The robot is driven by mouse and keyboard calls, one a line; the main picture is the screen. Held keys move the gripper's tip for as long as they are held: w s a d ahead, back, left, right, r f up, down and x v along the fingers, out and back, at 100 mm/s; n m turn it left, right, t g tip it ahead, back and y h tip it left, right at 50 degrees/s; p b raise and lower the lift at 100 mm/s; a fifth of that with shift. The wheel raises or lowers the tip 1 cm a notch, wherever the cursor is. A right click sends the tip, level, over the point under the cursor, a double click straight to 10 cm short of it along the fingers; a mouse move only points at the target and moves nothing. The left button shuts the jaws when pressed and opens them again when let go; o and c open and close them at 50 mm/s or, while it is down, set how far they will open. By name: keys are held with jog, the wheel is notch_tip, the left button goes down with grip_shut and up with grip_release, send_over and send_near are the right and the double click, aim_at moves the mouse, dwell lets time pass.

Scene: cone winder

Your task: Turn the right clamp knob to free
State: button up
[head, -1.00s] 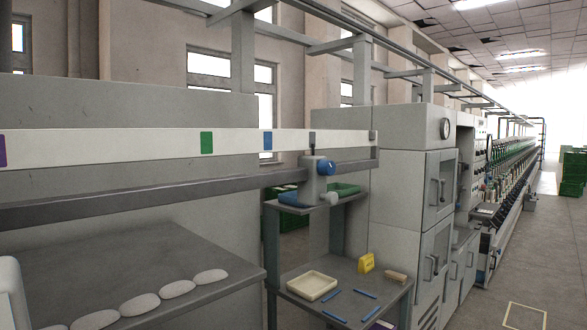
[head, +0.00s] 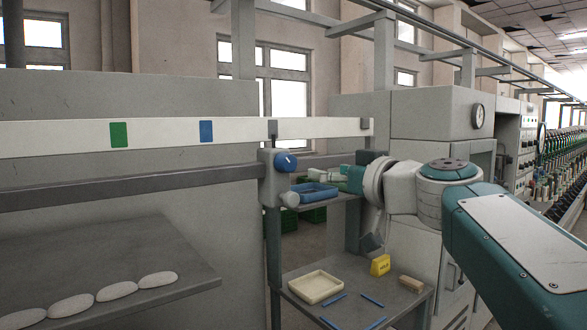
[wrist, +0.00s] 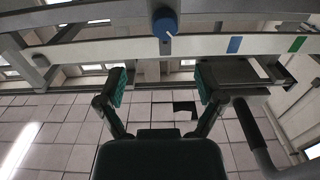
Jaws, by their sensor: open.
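The clamp (head: 268,185) is a grey block on the long rail in the head view. Its round blue knob (head: 286,162) carries a white mark and faces out; it also shows at the top of the wrist view (wrist: 165,24), mark slanting. A smaller pale knob (head: 290,198) sits below it. My gripper (head: 352,180) is to the right of the clamp in the head view, its fingers partly hidden by my wrist. In the wrist view my gripper (wrist: 162,85) is open and empty, its green pads apart, and the blue knob is beyond them, untouched.
A white scale bar (head: 165,133) with green and blue marks runs above the grey rail (head: 130,186). A grey table (head: 110,255) holds pale oval pieces.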

aim_at(291, 165)
jog(key=w+a, duration=0.4)
jog(key=a, duration=0.1)
jog(key=shift+w+f, duration=0.1)
jog(key=w, duration=0.4)
jog(key=shift+a, duration=0.2)
jog(key=shift+w+a, duration=0.2)
jog(key=shift+a, duration=0.7)
jog(key=c, duration=0.4)
jog(key=shift+d, duration=0.3)
jog(key=c, duration=0.8)
